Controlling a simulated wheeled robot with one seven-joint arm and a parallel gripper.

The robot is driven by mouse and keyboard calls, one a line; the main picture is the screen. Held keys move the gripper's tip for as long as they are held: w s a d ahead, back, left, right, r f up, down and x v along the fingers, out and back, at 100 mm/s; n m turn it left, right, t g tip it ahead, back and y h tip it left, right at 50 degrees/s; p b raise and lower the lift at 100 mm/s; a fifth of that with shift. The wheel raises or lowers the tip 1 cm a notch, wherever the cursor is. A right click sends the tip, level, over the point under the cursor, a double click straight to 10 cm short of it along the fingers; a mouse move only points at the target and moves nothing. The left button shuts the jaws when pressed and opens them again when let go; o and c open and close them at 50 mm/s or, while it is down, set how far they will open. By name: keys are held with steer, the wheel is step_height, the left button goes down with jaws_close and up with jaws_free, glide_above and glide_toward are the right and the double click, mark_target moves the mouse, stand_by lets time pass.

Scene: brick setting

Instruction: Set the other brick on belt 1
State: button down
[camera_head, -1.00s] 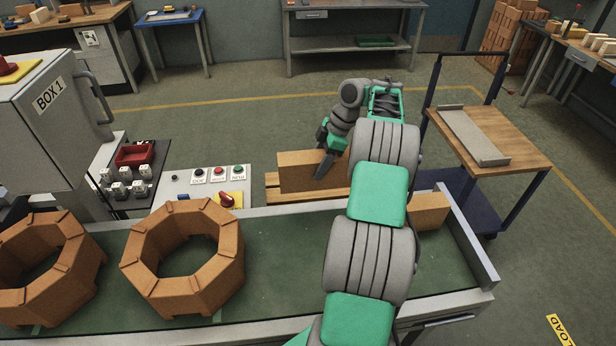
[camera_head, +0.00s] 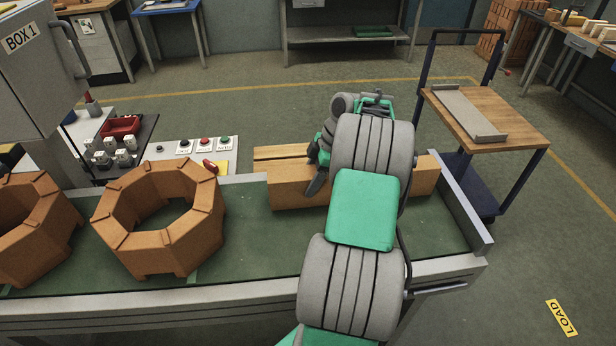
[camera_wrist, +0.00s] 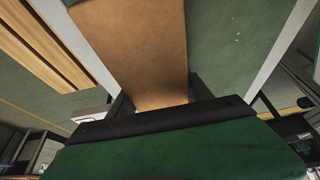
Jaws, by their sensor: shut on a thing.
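My gripper (camera_head: 316,184) is shut on a long orange-brown brick (camera_head: 287,192), which lies level over the back part of the green belt (camera_head: 258,236). I cannot tell whether its underside touches the belt. In the wrist view the brick (camera_wrist: 135,45) runs away from my jaws, with green belt surface (camera_wrist: 235,40) to its right.
Octagonal orange rings (camera_head: 165,235) stand on the belt's left part. Wooden slats (camera_head: 283,152) lie behind the belt, beside a button panel (camera_head: 195,150). A raised end wall (camera_head: 464,205) closes the belt's right end. A trolley (camera_head: 500,130) stands beyond.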

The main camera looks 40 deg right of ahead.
steer(key=shift+w+d+r, duration=0.1)
steer(key=shift+c, duration=2.2)
jaws_free()
steer(key=shift+f, duration=0.25)
steer(key=shift+r, duration=0.1)
